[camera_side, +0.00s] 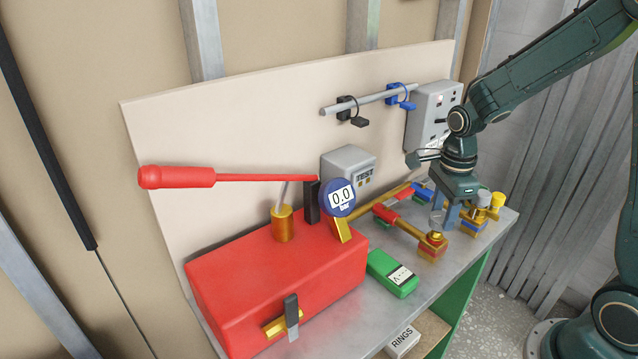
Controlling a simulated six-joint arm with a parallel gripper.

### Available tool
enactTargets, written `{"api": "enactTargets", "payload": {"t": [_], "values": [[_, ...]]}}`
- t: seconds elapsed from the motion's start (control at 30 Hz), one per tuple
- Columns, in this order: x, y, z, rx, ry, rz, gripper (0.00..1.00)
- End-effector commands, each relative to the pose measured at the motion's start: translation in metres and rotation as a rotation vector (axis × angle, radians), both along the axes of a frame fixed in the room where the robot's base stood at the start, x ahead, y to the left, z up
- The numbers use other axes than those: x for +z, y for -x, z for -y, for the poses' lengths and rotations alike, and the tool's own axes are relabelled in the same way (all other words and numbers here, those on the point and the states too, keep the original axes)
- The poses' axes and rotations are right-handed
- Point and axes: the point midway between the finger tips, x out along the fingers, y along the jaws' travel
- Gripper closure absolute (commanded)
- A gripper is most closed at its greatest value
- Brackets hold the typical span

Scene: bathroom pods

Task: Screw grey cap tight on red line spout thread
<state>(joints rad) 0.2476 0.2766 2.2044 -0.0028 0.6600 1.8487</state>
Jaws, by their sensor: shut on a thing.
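The red line (408,229) is a brass pipe with a red sleeve, running along the bench to a brass fitting with a red block (433,245), its spout end. My gripper (444,229) points down right above this spout end. Its fingers are shut on a small piece, taken to be the grey cap, mostly hidden between them. I cannot tell whether the cap touches the thread, which is also hidden. Another grey cylindrical top (483,197) stands to the right, beside a yellow-topped piece (497,200).
A red pump box (275,285) with a long red lever (178,177) and a round gauge reading 0.0 (340,197) fills the left bench. A green meter (392,274) lies at the front. A grey TEST box (348,168) stands behind. Brass fittings with blue (473,226) crowd the right.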

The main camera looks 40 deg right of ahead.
Motion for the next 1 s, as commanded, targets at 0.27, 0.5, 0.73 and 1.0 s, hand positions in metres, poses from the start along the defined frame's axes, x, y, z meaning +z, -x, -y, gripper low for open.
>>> {"api": "enactTargets", "payload": {"t": [0.27,0.5,0.73,1.0], "values": [[0.0001,0.0,0.0,0.0,0.0,0.0,0.83],[0.0001,0.0,0.0,0.0,0.0,0.0,0.83],[-0.0018,0.0,0.0,0.0,0.0,0.0,0.83],[-0.0065,0.0002,0.0,0.0,-0.001,-0.001,0.83]]}}
